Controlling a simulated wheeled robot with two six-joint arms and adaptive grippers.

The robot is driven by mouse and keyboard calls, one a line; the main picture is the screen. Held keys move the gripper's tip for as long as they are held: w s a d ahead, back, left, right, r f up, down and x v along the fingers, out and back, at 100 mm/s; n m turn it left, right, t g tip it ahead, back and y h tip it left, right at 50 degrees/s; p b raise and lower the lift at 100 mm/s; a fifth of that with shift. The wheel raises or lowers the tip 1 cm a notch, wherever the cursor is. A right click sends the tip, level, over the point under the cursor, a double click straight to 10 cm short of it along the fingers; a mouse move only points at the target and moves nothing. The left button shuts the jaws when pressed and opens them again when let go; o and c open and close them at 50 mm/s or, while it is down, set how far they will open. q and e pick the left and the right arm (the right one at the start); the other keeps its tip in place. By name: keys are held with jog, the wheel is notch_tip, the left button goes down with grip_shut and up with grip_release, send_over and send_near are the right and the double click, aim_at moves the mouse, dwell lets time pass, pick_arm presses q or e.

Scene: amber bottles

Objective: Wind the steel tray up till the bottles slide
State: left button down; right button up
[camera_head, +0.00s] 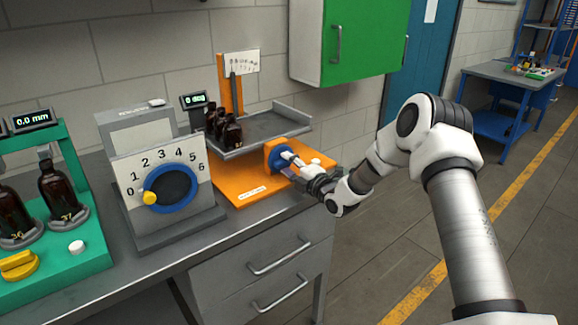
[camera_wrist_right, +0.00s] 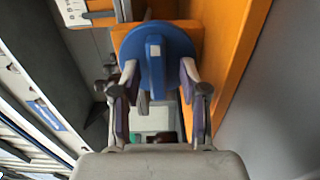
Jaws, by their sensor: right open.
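The steel tray (camera_head: 262,126) lies about level over the orange base (camera_head: 240,192) of a tilting stand. Several dark amber bottles (camera_head: 232,134) stand upright at its left end. A small display (camera_head: 194,100) beside it reads 0 deg. A blue wheel (camera_head: 279,160) sits on an orange block at the base's front; it shows large in the right wrist view (camera_wrist_right: 156,62). My right gripper (camera_head: 291,164) is at this wheel. In the wrist view its open fingers (camera_wrist_right: 158,78) lie on either side of the wheel's lower part; contact is unclear. My left gripper is out of view.
A grey dial box (camera_head: 165,185) with a blue ring and yellow knob stands left of the stand. A green rig (camera_head: 90,235) with amber bottles is further left. A green wall cabinet (camera_head: 350,40) hangs behind. The floor to the right is clear.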

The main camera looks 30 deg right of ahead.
jog(key=shift+s+r, duration=0.2)
jog(key=shift+c, duration=0.6)
grip_shut()
jog(key=shift+m, duration=0.5)
jog(key=m+b, duration=0.1)
jog(key=m, duration=0.2)
jog(key=shift+m, duration=0.4)
jog(key=m+b, duration=0.1)
jog(key=m, duration=0.3)
jog(key=m+b, duration=0.2)
jog(key=m, duration=0.4)
jog(key=m+b, duration=0.1)
jog(key=m, duration=0.3)
